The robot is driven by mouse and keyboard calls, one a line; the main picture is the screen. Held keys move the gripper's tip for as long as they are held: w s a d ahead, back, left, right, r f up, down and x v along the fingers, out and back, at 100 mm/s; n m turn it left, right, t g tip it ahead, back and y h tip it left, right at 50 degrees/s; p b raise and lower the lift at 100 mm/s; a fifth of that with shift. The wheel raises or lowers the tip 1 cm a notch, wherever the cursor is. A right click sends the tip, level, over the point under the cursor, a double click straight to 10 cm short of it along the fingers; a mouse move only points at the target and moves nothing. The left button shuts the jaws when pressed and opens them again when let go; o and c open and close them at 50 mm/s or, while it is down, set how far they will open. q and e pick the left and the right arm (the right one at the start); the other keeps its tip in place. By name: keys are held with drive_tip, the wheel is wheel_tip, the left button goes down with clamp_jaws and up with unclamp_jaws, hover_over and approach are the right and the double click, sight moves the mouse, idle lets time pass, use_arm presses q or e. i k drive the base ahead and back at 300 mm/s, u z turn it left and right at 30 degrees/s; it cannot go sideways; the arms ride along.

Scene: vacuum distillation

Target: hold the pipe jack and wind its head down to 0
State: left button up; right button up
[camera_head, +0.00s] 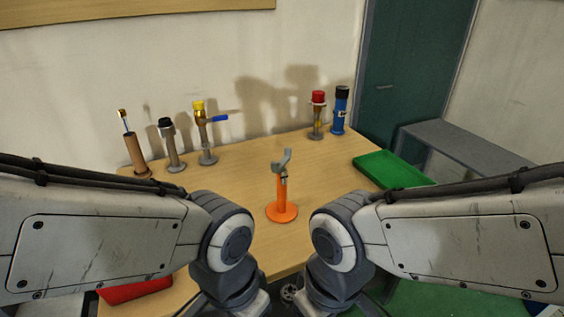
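The pipe jack stands upright near the middle of the wooden table, with an orange base and post (281,200) and a grey forked head (282,160) on top. No reading or scale on it can be made out. My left arm comes in from the left and my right arm from the right, both bending down in front of the table. Both grippers are below the picture's lower edge and hidden. Nothing touches the jack.
Along the table's back stand a brown cylinder (136,152), a black-capped fitting (171,145), a yellow-topped valve with blue handle (204,130), a red-topped fitting (317,114) and a blue cylinder (340,110). A green tray (391,169) lies right; a red object (134,291) is lower left.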

sight(276, 167)
drive_tip(key=z, duration=2.2)
drive_tip(key=i, duration=1.25)
drive_tip(key=u, duration=3)
